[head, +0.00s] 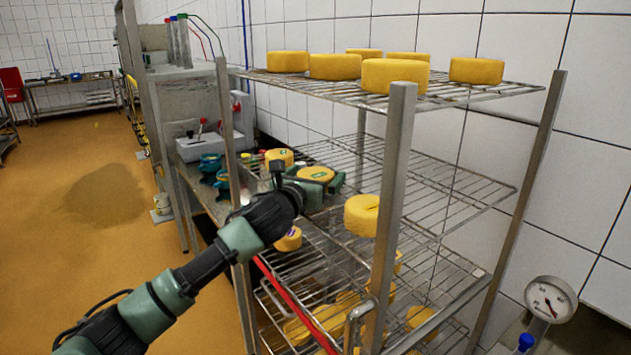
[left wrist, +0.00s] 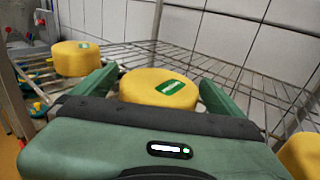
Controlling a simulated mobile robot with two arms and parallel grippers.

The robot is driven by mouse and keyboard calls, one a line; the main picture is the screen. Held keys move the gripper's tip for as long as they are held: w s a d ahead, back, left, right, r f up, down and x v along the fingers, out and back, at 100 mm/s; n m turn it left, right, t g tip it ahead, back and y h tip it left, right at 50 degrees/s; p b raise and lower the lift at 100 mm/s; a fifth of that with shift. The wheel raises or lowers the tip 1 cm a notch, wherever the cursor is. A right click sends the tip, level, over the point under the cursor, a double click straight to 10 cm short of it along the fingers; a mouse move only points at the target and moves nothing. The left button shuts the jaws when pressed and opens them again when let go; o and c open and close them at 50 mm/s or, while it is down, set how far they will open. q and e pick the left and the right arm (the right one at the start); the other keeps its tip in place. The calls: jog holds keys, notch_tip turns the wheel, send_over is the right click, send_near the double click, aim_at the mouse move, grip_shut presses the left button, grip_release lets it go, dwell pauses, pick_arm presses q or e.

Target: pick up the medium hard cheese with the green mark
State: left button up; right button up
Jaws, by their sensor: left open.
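A yellow round cheese with a green mark (left wrist: 146,86) lies on the middle wire shelf; it also shows in the head view (head: 315,172), partly hidden by my gripper. My left gripper (left wrist: 156,78) is open, with one finger on each side of this cheese. It also shows in the head view (head: 322,182). I see narrow gaps beside the fingers and cannot tell if either touches. The gripper body hides the cheese's near lower side. A second cheese with a green mark (left wrist: 78,62) stands farther back at the left, clear of the fingers. My right gripper is not in view.
Another cheese (head: 360,216) lies to the right on the same shelf. Several cheeses stand on the top shelf (head: 455,92), above my gripper. A metal rack post (head: 392,190) stands at the front. More cheeses lie below, one with a purple mark (head: 288,240).

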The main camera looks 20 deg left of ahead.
pick_arm(q)
jog(key=c, duration=1.3)
jog(key=shift+o, duration=0.2)
jog(key=shift+r, duration=0.1)
